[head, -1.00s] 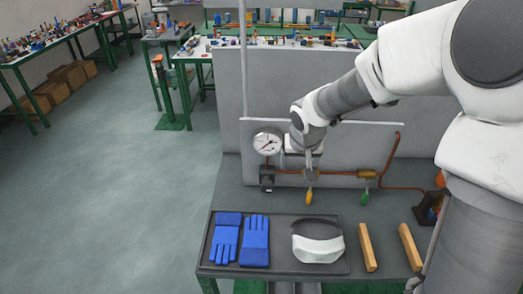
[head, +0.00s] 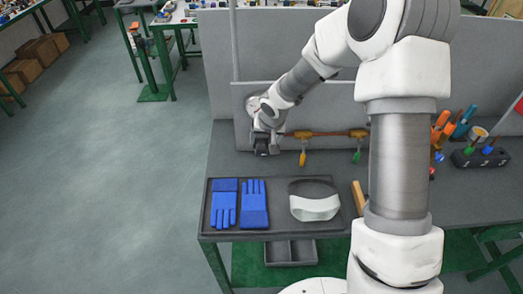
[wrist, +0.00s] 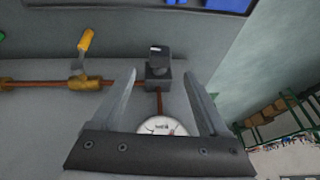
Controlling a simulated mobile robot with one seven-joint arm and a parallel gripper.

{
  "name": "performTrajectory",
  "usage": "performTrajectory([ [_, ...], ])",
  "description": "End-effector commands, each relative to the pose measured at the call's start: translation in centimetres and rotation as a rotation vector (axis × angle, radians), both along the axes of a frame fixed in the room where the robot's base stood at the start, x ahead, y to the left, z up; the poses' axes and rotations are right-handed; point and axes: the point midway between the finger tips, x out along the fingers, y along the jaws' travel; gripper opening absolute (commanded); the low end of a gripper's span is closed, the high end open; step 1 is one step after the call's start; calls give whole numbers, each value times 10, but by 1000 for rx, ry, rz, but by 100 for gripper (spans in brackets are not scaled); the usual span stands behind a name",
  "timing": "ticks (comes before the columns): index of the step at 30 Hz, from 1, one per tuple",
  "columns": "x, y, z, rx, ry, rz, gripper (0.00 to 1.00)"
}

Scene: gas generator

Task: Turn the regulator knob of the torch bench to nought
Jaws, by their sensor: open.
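The dark regulator knob (wrist: 160,56) sits on a small block at the end of the copper pipe in the wrist view. The dark regulator (head: 262,148) also shows in the head view, under my wrist. My gripper (wrist: 158,74) is open and empty. Its two fingers point towards the regulator, with the knob roughly centred just beyond the line of the tips. I cannot tell how far the tips are from it. A round white pressure gauge (wrist: 161,126) lies between the finger bases in the wrist view, partly covered by the gripper body.
A yellow-handled valve (head: 302,158) and a green-handled valve (head: 357,156) sit along the pipe to the right. A tray (head: 273,182) with blue gloves (head: 254,204) and a white visor (head: 315,207) lies in front. A tool holder (head: 480,157) stands at the right.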

Motion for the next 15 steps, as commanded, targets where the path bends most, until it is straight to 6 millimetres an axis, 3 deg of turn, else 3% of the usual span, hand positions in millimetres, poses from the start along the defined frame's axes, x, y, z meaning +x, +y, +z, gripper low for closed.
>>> performTrajectory([
  [9,21,6,-53,-1,3,2,78],
  [15,30,8,-73,1,1,1,78],
])
